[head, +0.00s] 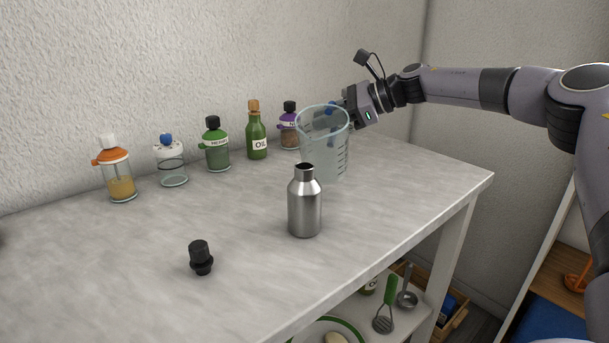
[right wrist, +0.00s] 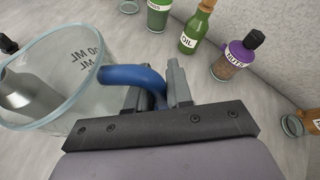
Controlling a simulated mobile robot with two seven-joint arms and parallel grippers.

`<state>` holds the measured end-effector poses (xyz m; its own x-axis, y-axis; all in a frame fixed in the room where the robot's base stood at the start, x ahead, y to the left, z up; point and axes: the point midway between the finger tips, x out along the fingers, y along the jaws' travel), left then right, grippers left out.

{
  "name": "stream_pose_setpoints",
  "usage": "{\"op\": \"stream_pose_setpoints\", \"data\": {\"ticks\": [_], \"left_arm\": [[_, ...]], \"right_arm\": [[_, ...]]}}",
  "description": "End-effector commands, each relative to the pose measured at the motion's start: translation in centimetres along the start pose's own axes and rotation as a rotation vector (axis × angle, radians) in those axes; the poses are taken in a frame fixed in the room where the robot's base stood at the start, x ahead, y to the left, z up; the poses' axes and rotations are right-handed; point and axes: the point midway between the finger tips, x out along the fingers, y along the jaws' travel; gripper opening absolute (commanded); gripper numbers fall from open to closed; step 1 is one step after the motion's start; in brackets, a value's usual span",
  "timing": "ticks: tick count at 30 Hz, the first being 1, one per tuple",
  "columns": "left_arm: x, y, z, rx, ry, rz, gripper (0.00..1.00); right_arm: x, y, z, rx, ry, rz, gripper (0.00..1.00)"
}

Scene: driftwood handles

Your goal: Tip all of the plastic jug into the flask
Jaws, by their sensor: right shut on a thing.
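The plastic jug (head: 325,150) is clear with dark markings and a blue handle (right wrist: 135,76). It is upright just behind the steel flask in the head view; I cannot tell whether its base touches the table. My right gripper (head: 338,118) is shut on the blue handle, and it also shows in the right wrist view (right wrist: 160,88). The flask (head: 305,206) is silver, upright and open at its dark neck. It shows through the jug wall in the right wrist view (right wrist: 28,92). No liquid is clearly visible in the jug. My left gripper is not in view.
A black cap (head: 201,257) stands on the grey table (head: 120,265) left of the flask. Along the wall stand an orange-topped jar (head: 117,175), a blue-knobbed jar (head: 171,163), a green jar (head: 216,147), an oil bottle (head: 257,135) and a nuts jar (head: 289,128).

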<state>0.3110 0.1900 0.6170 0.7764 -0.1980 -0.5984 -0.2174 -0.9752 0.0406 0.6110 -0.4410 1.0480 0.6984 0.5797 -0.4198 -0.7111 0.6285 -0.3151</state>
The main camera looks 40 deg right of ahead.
Motion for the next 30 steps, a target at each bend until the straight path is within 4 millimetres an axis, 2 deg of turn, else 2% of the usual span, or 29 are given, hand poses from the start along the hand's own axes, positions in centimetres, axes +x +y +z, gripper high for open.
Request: {"op": "stream_pose_setpoints", "data": {"ticks": [3, 18, 30], "left_arm": [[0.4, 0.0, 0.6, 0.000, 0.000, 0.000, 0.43], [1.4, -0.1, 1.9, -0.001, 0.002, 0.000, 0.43], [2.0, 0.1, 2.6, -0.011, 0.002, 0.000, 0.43]], "right_arm": [[0.5, -0.2, -1.2, 0.052, -0.009, 0.020, 0.00], [1.7, -0.6, -4.3, 0.239, -0.050, 0.098, 0.00], [1.9, -0.7, -4.8, 0.297, -0.065, 0.122, 0.00]]}}
